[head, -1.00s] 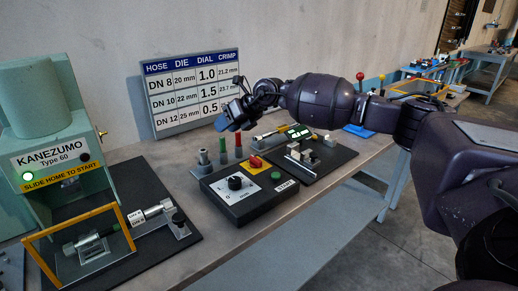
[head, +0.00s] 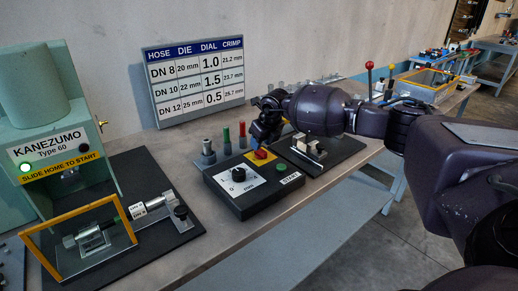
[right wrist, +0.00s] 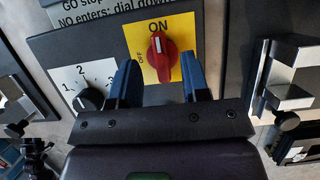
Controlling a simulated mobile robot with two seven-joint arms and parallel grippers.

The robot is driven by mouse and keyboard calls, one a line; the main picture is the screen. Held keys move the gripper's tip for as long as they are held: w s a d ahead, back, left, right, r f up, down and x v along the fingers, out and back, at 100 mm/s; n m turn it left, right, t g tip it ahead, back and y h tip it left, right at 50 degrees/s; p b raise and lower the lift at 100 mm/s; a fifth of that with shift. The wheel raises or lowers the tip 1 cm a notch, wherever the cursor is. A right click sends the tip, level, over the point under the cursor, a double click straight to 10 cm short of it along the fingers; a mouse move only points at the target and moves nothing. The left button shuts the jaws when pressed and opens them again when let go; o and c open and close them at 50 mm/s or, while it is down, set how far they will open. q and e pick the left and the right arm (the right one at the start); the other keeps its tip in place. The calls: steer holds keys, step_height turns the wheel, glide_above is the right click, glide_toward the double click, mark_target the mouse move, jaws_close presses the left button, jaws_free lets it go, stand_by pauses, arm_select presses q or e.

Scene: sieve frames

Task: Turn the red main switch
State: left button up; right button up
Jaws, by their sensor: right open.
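The red main switch (head: 262,154) is a knob on a yellow plate at the back of the black control box (head: 245,209). In the right wrist view the red knob (right wrist: 162,62) stands on the plate marked ON above and OFF at the left. Its white mark points up the picture, toward ON. My right gripper (head: 264,134) is just above and behind the switch in the head view. In the right wrist view its two blue fingers (right wrist: 158,62) are open, one each side of the knob, with gaps visible. My left gripper is not in view.
The box also carries a black dial (head: 239,175) and a green start button (head: 282,167). Several coloured pegs (head: 227,139) stand behind it. The green press (head: 50,140) with its orange-framed guard (head: 78,240) is at the left. Bare bench lies in front of the box.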

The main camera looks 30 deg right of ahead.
steer(key=shift+x, duration=1.7)
steer(key=shift+r, duration=0.1)
steer(key=shift+c, duration=0.3)
jaws_close()
